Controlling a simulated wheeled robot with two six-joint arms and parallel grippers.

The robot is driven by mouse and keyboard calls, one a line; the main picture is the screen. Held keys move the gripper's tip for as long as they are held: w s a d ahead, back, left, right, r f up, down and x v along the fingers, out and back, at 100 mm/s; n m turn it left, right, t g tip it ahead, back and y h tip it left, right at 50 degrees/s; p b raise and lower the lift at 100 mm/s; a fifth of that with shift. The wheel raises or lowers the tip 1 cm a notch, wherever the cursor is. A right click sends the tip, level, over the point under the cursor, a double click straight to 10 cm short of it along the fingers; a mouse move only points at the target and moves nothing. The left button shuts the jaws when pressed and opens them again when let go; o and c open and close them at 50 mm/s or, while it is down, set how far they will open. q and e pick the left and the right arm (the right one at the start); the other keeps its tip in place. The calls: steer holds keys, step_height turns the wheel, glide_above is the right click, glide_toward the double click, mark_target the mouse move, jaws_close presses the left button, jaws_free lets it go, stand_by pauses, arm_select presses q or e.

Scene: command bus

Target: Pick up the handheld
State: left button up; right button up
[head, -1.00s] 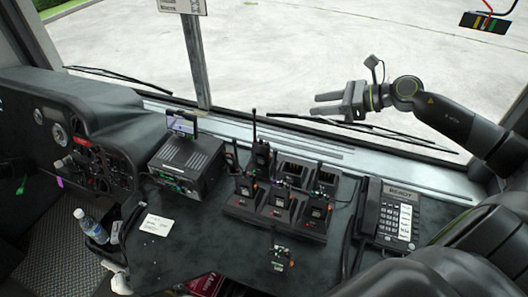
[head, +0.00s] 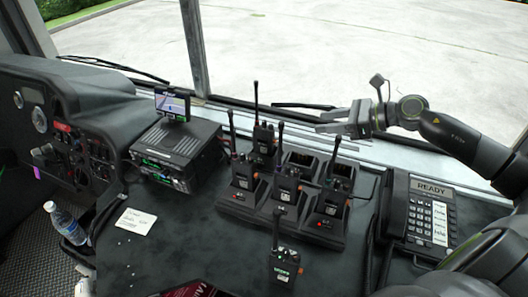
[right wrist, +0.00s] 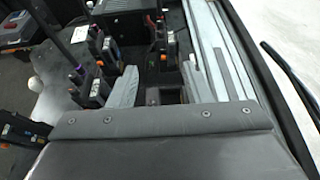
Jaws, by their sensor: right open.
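Several black handheld radios with antennas are in the head view. One handheld (head: 284,265) with a small lit green display is by itself on the dark console in front of the charger. The others, such as the back one (head: 264,137) and the right one (head: 332,200), stand in the multi-slot charger (head: 240,211). My right gripper (head: 328,122) is open and empty, above the console's far edge near the windshield, behind and right of the charger and apart from every radio. My left gripper is out of view.
A desk phone (head: 425,218) labelled READY sits right of the charger. A radio unit (head: 178,153) with a small screen (head: 172,105) stands left. A white card (head: 136,221) and a water bottle (head: 66,224) are farther left. The console between card and loose handheld is mostly clear.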

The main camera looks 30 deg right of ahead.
steer(key=p, duration=0.3)
glide_toward(269, 127)
steer(key=x, duration=0.5)
steer(key=p+x, duration=0.2)
steer(key=x, duration=0.2)
steer(key=shift+w+d+f, duration=0.15)
steer(key=shift+w, duration=0.05)
steer(key=shift+w+a+f, duration=0.3)
steer(key=shift+w, duration=0.05)
steer(key=shift+r, duration=0.1)
jaws_close()
